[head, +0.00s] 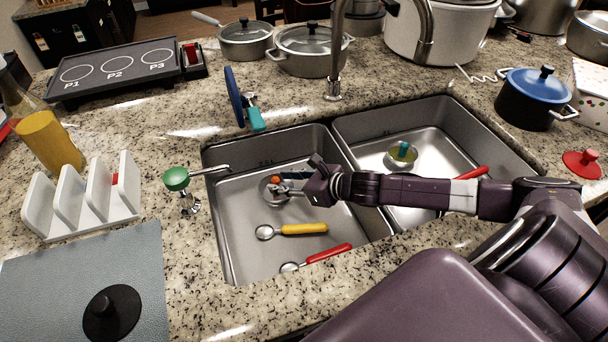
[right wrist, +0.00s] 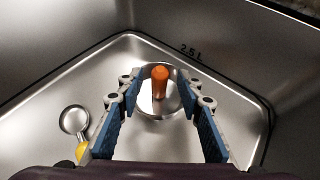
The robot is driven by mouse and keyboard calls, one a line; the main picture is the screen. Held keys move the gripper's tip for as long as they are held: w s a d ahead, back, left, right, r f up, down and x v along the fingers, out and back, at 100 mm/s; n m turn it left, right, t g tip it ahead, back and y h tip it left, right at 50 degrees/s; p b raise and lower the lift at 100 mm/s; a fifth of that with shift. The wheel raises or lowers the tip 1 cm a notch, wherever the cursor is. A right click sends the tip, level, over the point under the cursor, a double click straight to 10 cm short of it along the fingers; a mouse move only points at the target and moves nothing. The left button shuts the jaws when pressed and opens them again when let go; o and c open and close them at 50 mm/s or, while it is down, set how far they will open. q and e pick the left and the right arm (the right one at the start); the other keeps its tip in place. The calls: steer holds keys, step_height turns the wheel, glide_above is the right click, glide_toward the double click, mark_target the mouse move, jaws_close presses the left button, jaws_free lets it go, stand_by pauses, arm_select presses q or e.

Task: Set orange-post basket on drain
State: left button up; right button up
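The orange-post basket is a small round steel strainer with an orange post (head: 275,180) standing up from it. It sits on the floor of the left sink basin (head: 232,215). In the right wrist view the orange post (right wrist: 160,82) is upright, with the steel dish around its foot. I cannot tell whether a drain lies under it. My right gripper (head: 288,182) reaches into the left basin. Its blue-padded fingers (right wrist: 160,105) are spread apart, with the post seen between and just past their tips, not gripped. My left gripper is not in view.
A yellow-handled spoon (head: 303,229) and a red-handled one (head: 328,255) lie in the left basin. The right basin holds a green-post basket (head: 403,153) and a red handle (head: 470,173). The faucet (head: 335,60) and the divider (head: 345,150) stand nearby.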

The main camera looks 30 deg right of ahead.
steer(key=p+v, duration=0.7)
steer(key=v, duration=0.3)
steer(key=shift+s+r, duration=0.15)
steer(key=shift+s, duration=0.05)
steer(key=shift+d, duration=0.1)
stand_by(0.4)
